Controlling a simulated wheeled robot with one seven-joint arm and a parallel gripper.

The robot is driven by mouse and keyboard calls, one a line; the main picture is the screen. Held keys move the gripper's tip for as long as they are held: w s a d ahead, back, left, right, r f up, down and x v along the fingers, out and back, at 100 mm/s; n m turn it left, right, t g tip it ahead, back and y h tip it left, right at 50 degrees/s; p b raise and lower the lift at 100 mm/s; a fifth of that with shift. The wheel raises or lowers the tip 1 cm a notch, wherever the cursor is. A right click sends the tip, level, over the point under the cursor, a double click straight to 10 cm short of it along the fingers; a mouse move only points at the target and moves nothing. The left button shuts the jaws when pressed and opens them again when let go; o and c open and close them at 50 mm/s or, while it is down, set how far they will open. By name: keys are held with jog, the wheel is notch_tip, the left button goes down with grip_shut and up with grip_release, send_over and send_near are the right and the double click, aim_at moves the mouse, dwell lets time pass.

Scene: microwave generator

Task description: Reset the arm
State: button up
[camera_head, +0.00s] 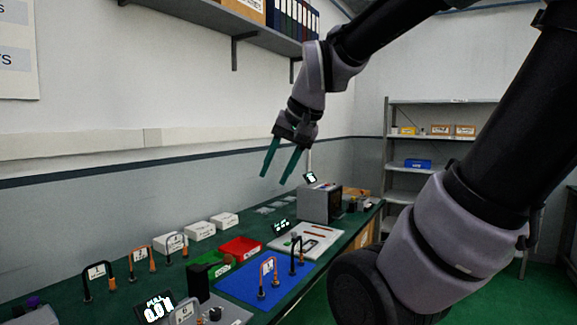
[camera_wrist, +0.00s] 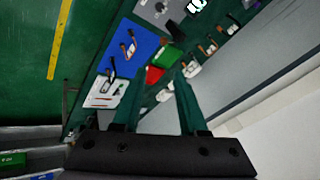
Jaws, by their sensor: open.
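My gripper (camera_head: 281,160) hangs from my arm above the green bench, well clear of everything on it. Its two teal fingers are apart and point down, with nothing between them. The fingers also show in the wrist view (camera_wrist: 155,105), with the bench far beyond them. My arm is raised and bent, reaching from the right side of the head view.
Below are a blue mat (camera_head: 240,283) with lead loops, a red bin (camera_head: 240,248), white boxes (camera_head: 199,230) and a grey box-shaped device (camera_head: 318,203). A wall shelf (camera_head: 225,22) overhangs behind my arm. A metal rack (camera_head: 440,103) stands at the back right.

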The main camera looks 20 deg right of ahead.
jog(key=s, duration=0.1)
jog(key=s+d+r+t, duration=0.1)
jog(key=shift+s+d+n, duration=0.3)
jog(key=shift+s+n, duration=0.05)
jog(key=shift+n, duration=0.05)
